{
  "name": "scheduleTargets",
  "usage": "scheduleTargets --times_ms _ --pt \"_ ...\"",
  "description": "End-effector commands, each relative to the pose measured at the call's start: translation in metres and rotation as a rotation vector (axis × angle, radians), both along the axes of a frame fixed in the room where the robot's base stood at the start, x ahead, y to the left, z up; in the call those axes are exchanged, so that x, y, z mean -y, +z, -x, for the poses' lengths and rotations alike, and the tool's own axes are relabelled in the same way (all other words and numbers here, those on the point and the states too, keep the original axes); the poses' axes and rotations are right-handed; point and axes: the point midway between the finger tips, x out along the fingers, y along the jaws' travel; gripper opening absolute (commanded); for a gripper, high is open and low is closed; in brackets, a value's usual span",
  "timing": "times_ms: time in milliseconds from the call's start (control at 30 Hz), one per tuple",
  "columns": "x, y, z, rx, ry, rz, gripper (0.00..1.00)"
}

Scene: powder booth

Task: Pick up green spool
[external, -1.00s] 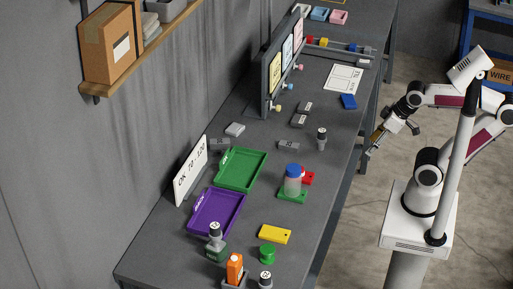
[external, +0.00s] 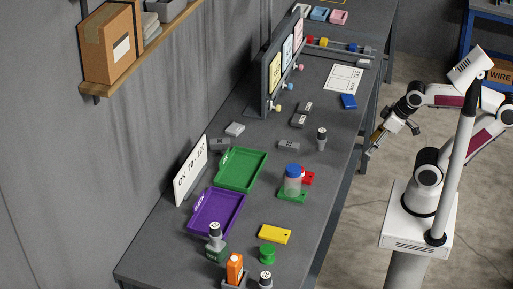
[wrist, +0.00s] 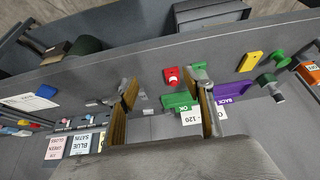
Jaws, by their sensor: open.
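The green spool (external: 267,254) stands upright on the grey bench near its front end, just below the yellow block in the external view. In the wrist view the green spool (wrist: 278,56) shows small at the right, beside the yellow block. My gripper (external: 374,143) is off the bench's right edge in the external view, well away from the spool. In the wrist view my gripper (wrist: 165,103) has its two fingers wide apart with nothing held between them.
Near the spool are the yellow block (external: 275,234), an orange bottle (external: 235,268) in a holder, a white-capped bottle (external: 266,279) and a dark green container (external: 216,250). A purple tray (external: 240,203), green tray (external: 262,158) and blue-lidded jar (external: 293,180) stand farther back.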

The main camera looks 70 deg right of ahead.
Motion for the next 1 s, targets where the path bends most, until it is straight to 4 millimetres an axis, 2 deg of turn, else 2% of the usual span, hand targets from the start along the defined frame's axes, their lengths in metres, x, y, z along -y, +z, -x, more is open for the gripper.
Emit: scheduleTargets --times_ms 667,867,1000 --pt "-0.002 0.0 -0.003 0.003 0.006 -0.003 0.55" --pt "-0.017 0.0 -0.024 0.03 0.041 -0.027 0.55" --pt "-0.036 0.0 -0.049 0.067 0.081 -0.056 0.55"
